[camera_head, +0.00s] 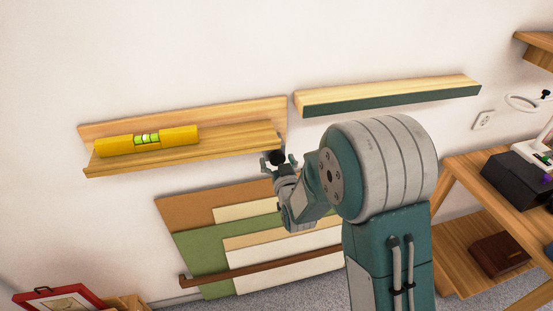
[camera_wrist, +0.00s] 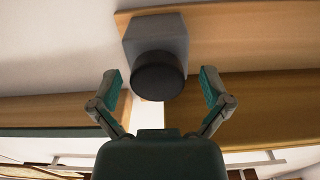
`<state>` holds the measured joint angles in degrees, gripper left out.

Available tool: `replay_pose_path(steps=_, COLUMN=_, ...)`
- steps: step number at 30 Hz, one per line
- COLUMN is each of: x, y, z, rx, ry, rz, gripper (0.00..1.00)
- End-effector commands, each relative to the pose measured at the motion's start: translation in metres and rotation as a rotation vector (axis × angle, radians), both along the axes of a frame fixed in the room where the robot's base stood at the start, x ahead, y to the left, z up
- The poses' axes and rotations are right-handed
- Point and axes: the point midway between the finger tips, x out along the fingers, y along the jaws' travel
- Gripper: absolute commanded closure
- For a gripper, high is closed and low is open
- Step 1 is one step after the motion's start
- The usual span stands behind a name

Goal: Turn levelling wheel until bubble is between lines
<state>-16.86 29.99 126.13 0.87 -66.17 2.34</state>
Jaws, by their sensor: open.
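A yellow spirit level (camera_head: 178,136) lies on the left wooden ledge (camera_head: 235,138) in the head view. Its green vial (camera_head: 146,139) shows a pale bubble, but its place against the lines is too small to tell. The dark round levelling wheel (camera_wrist: 157,78) sits on a grey block (camera_wrist: 157,35) in the wrist view. In the head view, the wheel (camera_head: 277,157) shows at the ledge's right end. My gripper (camera_wrist: 162,86) is open, with one finger on each side of the wheel and a visible gap to both. It also shows in the head view (camera_head: 279,162).
A second ledge (camera_head: 390,94) hangs to the right, above my arm. Boards (camera_head: 205,245) lean on the wall below. A wooden table (camera_head: 470,165) with a black box (camera_head: 518,178) stands at the right. A red frame (camera_head: 60,299) is at the lower left.

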Motion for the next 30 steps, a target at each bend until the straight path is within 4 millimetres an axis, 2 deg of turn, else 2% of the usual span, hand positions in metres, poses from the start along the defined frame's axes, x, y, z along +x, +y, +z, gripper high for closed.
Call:
replay_pose_path(steps=9, x=0.0035, y=0.0006, z=-0.0003, rx=0.0, ry=0.001, rz=0.0, gripper=0.02)
replay_pose_path(steps=11, x=0.0034, y=0.0008, z=-0.0003, rx=0.0, ry=0.001, rz=0.0, gripper=0.29)
replay_pose_path(steps=12, x=0.0034, y=0.0009, z=-0.0003, rx=0.0, ry=0.001, rz=0.0, gripper=0.47)
replay_pose_path(steps=15, x=0.0035, y=0.0011, z=-0.0004, rx=0.0, ry=0.001, rz=0.0, gripper=0.85)
replay_pose_path(steps=24, x=0.0039, y=0.0014, z=-0.0003, rx=0.011, ry=0.003, rz=0.0, gripper=0.84)
replay_pose_path(steps=30, x=0.004, y=0.0015, z=-0.0001, rx=0.083, ry=0.024, rz=0.0, gripper=0.84)
